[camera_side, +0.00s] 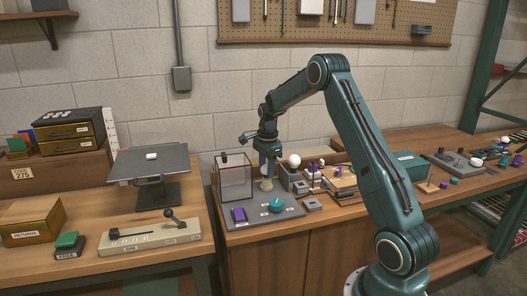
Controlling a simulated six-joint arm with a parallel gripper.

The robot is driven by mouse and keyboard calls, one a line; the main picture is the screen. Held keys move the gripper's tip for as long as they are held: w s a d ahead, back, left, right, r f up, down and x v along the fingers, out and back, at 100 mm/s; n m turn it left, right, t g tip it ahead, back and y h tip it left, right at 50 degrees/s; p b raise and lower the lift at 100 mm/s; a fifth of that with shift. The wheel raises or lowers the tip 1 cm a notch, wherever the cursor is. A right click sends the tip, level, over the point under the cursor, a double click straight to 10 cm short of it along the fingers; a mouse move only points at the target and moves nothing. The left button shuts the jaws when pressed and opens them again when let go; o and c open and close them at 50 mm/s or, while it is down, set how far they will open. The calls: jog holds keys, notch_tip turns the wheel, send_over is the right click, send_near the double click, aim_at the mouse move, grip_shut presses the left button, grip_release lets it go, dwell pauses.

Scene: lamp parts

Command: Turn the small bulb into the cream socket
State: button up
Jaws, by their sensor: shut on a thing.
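The cream socket (266,184) stands upright on a dark grey board (290,213) at the left end of the right-hand bench. My gripper (266,168) points straight down right above the socket and is shut on the small bulb. The fingers cover most of the bulb, and it is too small here to tell its outline. I cannot tell whether the bulb touches the socket or how far it sits in it.
A clear-sided frame box (235,177) stands close left of my gripper. A white globe (294,160) and grey bins (300,187) are close on the right. A purple block (239,214) and a teal round part (276,204) lie on the board in front.

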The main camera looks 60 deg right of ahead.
jog(key=shift+m, duration=1.4)
jog(key=shift+w+m, duration=0.1)
jog(key=shift+m, duration=3.4)
jog(key=shift+m, duration=0.4)
jog(key=o, duration=0.9)
jog(key=shift+f, duration=0.1)
